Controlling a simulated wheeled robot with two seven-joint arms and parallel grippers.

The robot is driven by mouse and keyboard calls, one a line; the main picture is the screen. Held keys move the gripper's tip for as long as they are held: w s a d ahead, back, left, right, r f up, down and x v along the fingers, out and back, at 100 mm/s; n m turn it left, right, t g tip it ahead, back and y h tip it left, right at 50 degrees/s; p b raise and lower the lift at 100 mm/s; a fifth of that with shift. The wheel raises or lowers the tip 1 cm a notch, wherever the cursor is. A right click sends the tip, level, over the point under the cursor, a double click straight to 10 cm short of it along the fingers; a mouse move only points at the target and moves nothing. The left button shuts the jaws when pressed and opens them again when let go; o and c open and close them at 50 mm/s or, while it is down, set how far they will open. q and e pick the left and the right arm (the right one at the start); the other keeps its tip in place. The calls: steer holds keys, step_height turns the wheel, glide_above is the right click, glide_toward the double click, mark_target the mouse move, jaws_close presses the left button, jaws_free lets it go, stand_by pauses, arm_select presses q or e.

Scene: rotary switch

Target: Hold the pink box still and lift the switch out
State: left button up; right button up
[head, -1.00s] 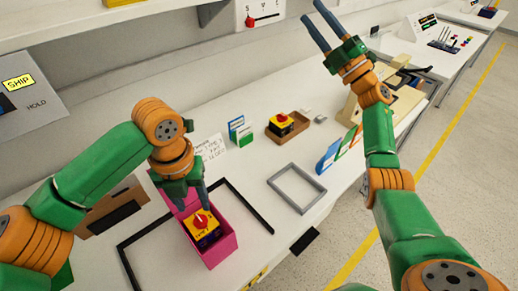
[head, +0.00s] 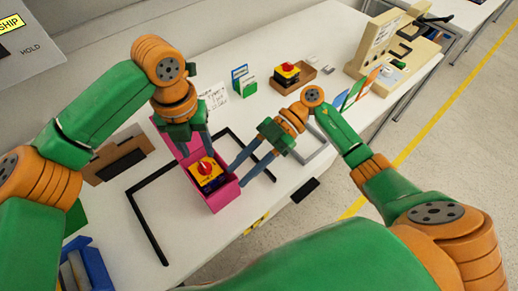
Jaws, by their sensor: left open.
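The pink box (head: 225,197) stands on the table at left of centre, inside a black outlined area. The switch (head: 207,175), with a yellow top, red knob and dark body, sits inside it. My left gripper (head: 196,154) is open and points down at the box's back edge, just behind the switch; its fingertips are partly hidden, so contact is unclear. My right gripper (head: 238,178) is open and empty, its two long fingers spread beside the box's right side and pointing left toward it. I cannot tell whether they touch the box.
A second red-and-yellow switch (head: 287,73) sits in a brown tray (head: 306,76) farther back. A grey frame (head: 318,150) lies partly behind my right arm. Small cards (head: 241,80) stand near the wall. A brown holder (head: 117,158) lies left of the box.

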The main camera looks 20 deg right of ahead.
mark_target(203, 165)
steer(key=x, duration=0.6)
steer(key=shift+a, duration=0.15)
jaws_close()
stand_by(1.6)
arm_select(q)
steer(key=shift+o, duration=0.6)
step_height(203, 165, up, 5)
steer(key=w+n, duration=0.1)
steer(key=n, duration=0.6)
steer(key=f, duration=0.7)
steer(key=s+f, duration=0.1)
steer(key=f, duration=0.3)
steer(key=shift+f, duration=0.15)
